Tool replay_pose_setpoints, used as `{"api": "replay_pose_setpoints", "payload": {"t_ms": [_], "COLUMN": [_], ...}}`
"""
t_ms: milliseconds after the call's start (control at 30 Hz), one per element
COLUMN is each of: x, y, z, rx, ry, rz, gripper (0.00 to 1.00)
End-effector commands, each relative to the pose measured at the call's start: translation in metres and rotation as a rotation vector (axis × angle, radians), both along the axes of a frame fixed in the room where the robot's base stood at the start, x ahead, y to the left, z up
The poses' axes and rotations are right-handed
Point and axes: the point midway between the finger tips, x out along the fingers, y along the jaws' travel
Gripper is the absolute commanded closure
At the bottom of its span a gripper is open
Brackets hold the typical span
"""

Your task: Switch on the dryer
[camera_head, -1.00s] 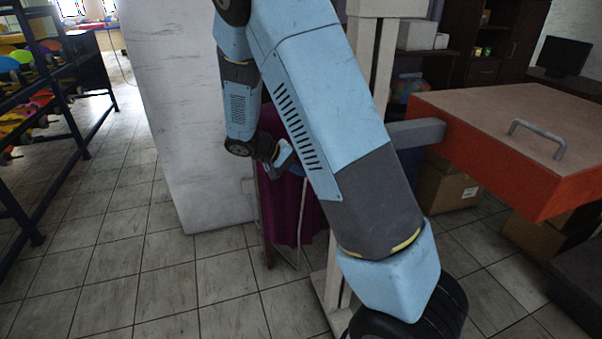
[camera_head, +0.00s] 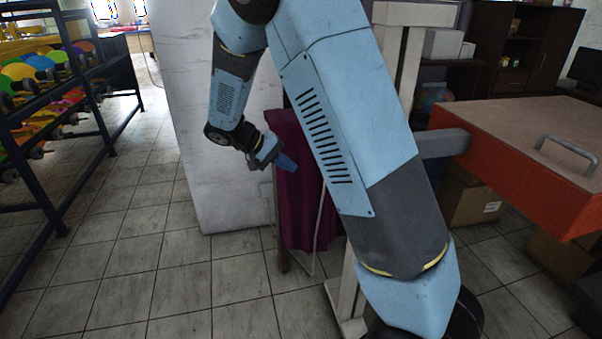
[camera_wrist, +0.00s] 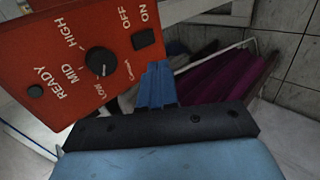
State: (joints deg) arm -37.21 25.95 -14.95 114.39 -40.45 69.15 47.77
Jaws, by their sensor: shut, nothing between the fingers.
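The dryer's red control panel (camera_wrist: 85,60) fills the upper left of the wrist view, tilted. It carries a dark on/off switch (camera_wrist: 143,39) beside the words OFF and ON, a black dial (camera_wrist: 99,61) marked LOW, MID and HIGH, and a small READY lamp (camera_wrist: 35,91). The blue fingers of my gripper (camera_wrist: 155,70) are shut and empty. Their tips appear just below the switch in the picture; I cannot tell if they touch. In the head view my gripper (camera_head: 286,162) is in front of purple cloth, and the panel does not show there.
Purple cloth (camera_head: 300,205) hangs beside a white wall block (camera_head: 205,130). An orange-red box (camera_head: 530,175) with a handle is at the right, by a pale post (camera_head: 404,60). A rack (camera_head: 60,140) with colourful items stands left. Tiled floor is clear at lower left.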

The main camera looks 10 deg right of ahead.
Motion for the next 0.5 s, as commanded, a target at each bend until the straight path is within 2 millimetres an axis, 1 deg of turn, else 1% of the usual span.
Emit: {"api": "replay_pose_setpoints", "payload": {"t_ms": [100,200,500], "x": [0.001,0.001,0.001], "y": [0.01,0.014,0.016], "z": [0.01,0.014,0.016], "rx": [0.0,0.0,-0.001], "ry": [-0.001,-0.001,0.0], "rz": [0.0,0.0,-0.001], "gripper": [1.0,1.0,1.0]}}
